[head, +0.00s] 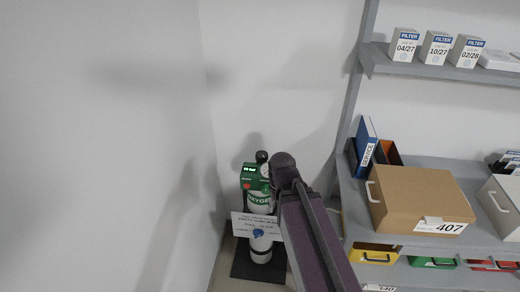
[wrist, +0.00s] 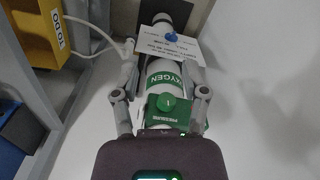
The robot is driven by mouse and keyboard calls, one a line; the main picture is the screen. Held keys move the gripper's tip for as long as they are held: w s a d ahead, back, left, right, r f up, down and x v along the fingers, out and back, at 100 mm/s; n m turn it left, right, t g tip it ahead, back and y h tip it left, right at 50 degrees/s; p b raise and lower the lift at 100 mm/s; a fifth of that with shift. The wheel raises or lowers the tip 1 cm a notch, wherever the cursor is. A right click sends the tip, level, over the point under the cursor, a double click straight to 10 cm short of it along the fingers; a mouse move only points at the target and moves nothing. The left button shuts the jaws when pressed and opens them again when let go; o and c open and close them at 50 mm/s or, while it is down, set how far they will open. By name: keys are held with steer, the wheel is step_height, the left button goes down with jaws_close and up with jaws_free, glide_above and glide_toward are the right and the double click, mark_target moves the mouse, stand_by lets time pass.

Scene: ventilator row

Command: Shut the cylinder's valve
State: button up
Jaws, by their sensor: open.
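The white oxygen cylinder (head: 261,203) with a green OXYGEN label stands upright in the corner, and shows in the wrist view (wrist: 166,68). A dark round knob (head: 262,156), apparently its valve, is at the top, beside a green pressure box (head: 249,180). That box also shows in the wrist view (wrist: 167,110). The knob cannot be made out there. My gripper (wrist: 162,74) is open, its fingers on either side of the cylinder in the picture; contact cannot be told. In the head view my arm's dark end is right beside the knob, and the fingers are not clear.
A white card (head: 243,221) with a blue round piece (head: 258,232) hangs on the cylinder. A dark base (head: 245,264) lies under it. Walls are close behind and left. A grey shelf (head: 408,159) at right carries a cardboard box (head: 420,195), with a yellow bin (head: 374,254) below.

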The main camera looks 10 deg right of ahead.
steer(key=shift+w, duration=0.45)
steer(key=o, duration=0.6)
steer(key=shift+w+r, duration=0.1)
step_height(320, 180, up, 11)
steer(key=m+p, duration=1.1)
steer(key=m, duration=1.1)
glide_above(262, 154)
steer(key=s, duration=0.1)
steer(key=shift+s+a+t, duration=0.1)
steer(key=shift+a+t, duration=0.15)
steer(key=shift+t, duration=0.15)
steer(key=shift+f, duration=0.3)
steer(key=f+b, duration=0.8)
steer(key=b, duration=0.1)
steer(key=w+f+b, duration=0.1)
steer(key=f+b, duration=0.3)
steer(key=f, duration=0.1)
steer(key=shift+d+f+b, duration=0.1)
steer(key=shift+d+b, duration=0.05)
steer(key=shift+b, duration=0.25)
